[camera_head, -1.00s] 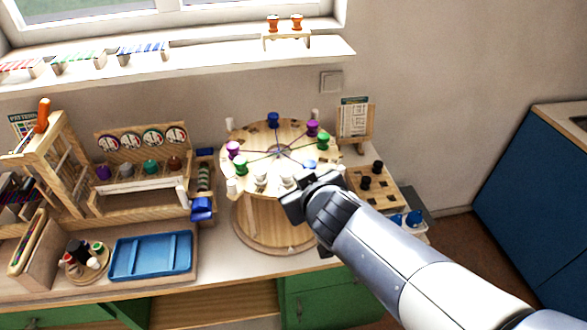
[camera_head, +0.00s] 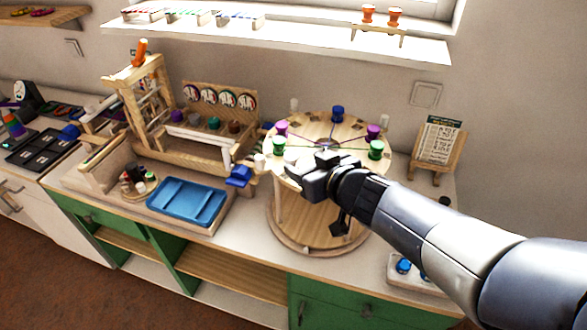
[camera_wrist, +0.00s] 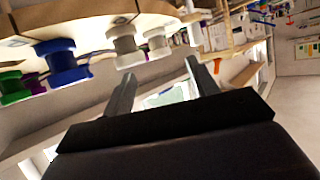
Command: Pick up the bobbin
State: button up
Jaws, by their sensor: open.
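A round wooden bobbin stand (camera_head: 318,128) carries several bobbins around its rim: blue (camera_head: 338,114), purple (camera_head: 374,131), another purple (camera_head: 281,127), and green (camera_head: 376,149) ones. My gripper (camera_head: 305,180) is at the front edge of its top disc and hides part of the rim. In the wrist view my gripper (camera_wrist: 160,70) has its fingers apart with nothing between them. Which bobbin is meant cannot be told.
A blue tray (camera_head: 187,202) lies left of the stand. A wooden rack with bobbins (camera_head: 213,123) and a tall wooden frame (camera_head: 150,100) are behind it. A card on an easel (camera_head: 437,146) stands at the right. A shelf (camera_head: 270,32) runs above.

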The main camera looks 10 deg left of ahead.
aim_at(291, 155)
jog(key=shift+b+x, duration=0.85)
jog(key=shift+x, duration=2.1)
jog(key=shift+r, duration=0.2)
jog(key=shift+c, duration=0.3)
jog(key=c, duration=1)
